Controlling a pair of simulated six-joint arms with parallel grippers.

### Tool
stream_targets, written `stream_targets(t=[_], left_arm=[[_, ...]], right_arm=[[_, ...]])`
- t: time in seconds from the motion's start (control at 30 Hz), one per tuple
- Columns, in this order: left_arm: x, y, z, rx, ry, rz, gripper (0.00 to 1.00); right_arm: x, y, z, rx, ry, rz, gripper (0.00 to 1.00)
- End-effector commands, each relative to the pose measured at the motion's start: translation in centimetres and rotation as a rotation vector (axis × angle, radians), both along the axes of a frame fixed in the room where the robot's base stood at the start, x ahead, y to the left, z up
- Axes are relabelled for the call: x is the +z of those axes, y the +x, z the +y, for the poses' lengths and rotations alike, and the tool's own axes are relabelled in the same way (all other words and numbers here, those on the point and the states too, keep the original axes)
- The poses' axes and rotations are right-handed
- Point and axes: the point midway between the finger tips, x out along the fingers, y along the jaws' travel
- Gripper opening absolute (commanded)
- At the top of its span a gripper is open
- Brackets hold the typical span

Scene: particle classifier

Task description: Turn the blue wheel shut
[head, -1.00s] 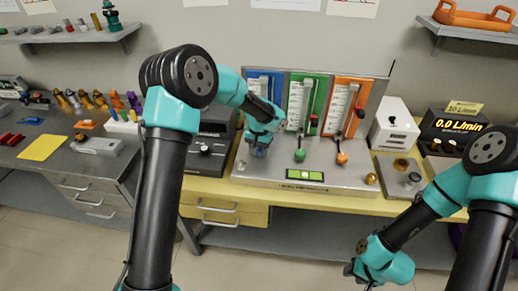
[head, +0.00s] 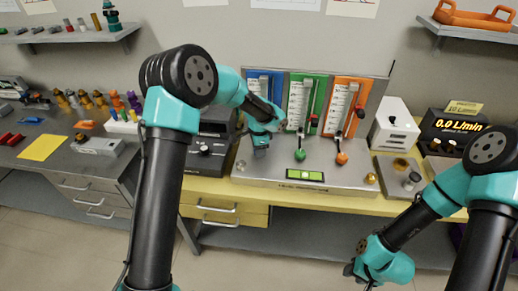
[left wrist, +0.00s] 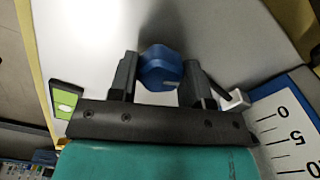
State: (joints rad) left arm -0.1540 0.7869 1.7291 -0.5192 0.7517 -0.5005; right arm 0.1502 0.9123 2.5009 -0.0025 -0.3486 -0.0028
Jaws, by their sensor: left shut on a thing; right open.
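The blue wheel (left wrist: 160,68) shows in the left wrist view between the two dark fingers of my left gripper (left wrist: 160,80). My left gripper is shut on it. In the head view my left gripper (head: 260,152) points down at the panel (head: 340,183), below the blue flow meter (head: 252,84), and the wheel is mostly hidden there. The green wheel (head: 300,155) and orange wheel (head: 341,158) stand free to its right. My right gripper (head: 362,272) is open and empty, low at the front right, away from the panel.
A dark box with a knob (head: 206,150) stands close left of my left gripper. A white box (head: 394,122) and a black display reading 0.0 L/min (head: 452,127) stand to the right. A small green screen (head: 305,175) is on the panel's front.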

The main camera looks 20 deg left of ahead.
Motion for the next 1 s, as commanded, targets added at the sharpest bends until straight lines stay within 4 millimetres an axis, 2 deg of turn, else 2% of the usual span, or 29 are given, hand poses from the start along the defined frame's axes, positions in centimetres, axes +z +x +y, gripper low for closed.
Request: stream_targets(t=[0.4,0.97,1.0], left_arm=[[0.06,0.02,0.00,-0.266,0.000,-0.001,0.21],[0.06,0.03,0.01,-0.314,0.000,-0.001,0.21],[0.06,0.03,0.01,-0.313,0.000,-0.001,0.45]], right_arm=[[0.00,0.00,0.00,0.000,0.000,0.000,0.43],[0.00,0.00,0.00,0.000,0.000,0.000,0.43],[0.00,0.00,0.00,0.000,0.000,0.000,0.43]])
